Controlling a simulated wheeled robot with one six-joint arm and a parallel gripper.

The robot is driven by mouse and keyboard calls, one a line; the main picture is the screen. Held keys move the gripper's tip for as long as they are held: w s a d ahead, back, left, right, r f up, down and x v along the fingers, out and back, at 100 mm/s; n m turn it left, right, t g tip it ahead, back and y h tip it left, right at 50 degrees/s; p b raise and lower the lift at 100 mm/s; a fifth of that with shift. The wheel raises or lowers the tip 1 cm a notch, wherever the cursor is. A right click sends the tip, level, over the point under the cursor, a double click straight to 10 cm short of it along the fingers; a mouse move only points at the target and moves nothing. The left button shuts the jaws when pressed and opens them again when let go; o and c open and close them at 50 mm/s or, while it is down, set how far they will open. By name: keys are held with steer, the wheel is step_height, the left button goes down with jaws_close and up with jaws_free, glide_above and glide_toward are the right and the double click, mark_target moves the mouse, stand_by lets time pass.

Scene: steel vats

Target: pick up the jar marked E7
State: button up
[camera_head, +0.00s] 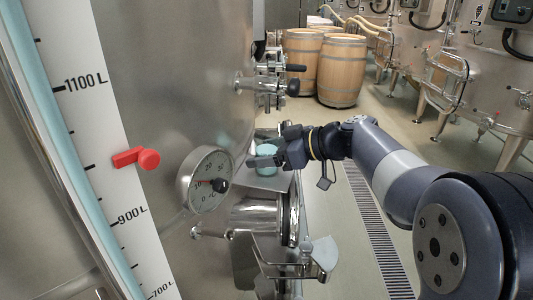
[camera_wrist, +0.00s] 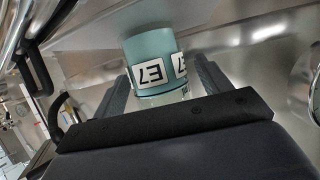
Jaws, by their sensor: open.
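The jar marked E7 (camera_wrist: 152,52) is teal with a white label in black print. In the wrist view it appears upside down, between the two fingers of my gripper (camera_wrist: 160,85). The fingers stand apart on either side of it, and I see a gap on the left side. In the head view the jar (camera_head: 265,158) is partly hidden behind my gripper (camera_head: 262,152), beside the steel vat. It seems to stand on a metal ledge (camera_head: 268,181).
A round dial gauge (camera_head: 205,180) sticks out from the vat left of my gripper. A valve with black handles (camera_head: 268,85) is behind it, and a steel hatch fitting (camera_head: 262,218) below. Wooden barrels (camera_head: 341,70) stand farther back. The floor with a drain grate (camera_head: 378,232) is clear.

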steer(key=shift+c, duration=0.2)
steer(key=c, duration=1.1)
steer(key=shift+c, duration=0.8)
steer(key=shift+r, duration=0.1)
